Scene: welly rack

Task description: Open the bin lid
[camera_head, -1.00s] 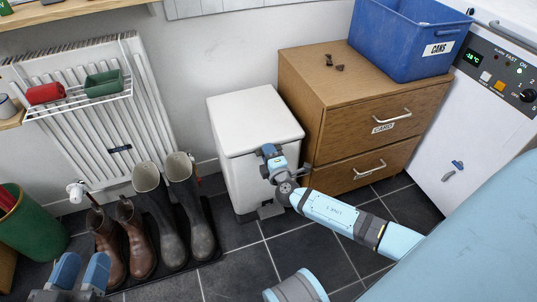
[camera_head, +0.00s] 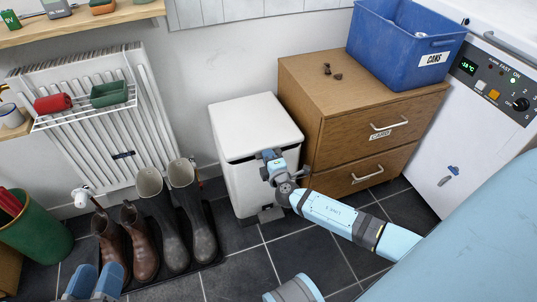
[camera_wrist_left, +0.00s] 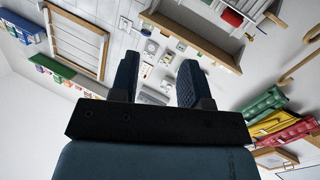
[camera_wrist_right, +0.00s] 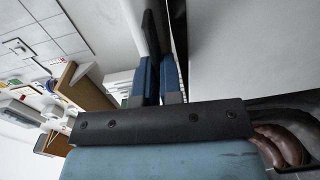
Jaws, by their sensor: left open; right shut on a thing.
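The white bin (camera_head: 244,183) stands on the dark floor against the drawer cabinet. Its lid (camera_head: 252,125) looks nearly level, with a thin dark gap under its front edge. My right gripper (camera_head: 268,156) is shut on the lid at the front edge. In the right wrist view the gripper's fingers (camera_wrist_right: 160,80) are close together on the lid's rim, beside a dark gap next to the pale bin. My left gripper (camera_head: 95,283) is open and empty at the lower left, away from the bin; its parted fingers show in the left wrist view (camera_wrist_left: 157,78).
A wooden drawer cabinet (camera_head: 340,120) stands right of the bin, bearing a blue CANS crate (camera_head: 395,45). Brown boots (camera_head: 140,245) and grey wellies (camera_head: 190,225) stand left on a dark tray. A green bucket (camera_head: 38,240) is further left. Tiled floor is clear before the bin.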

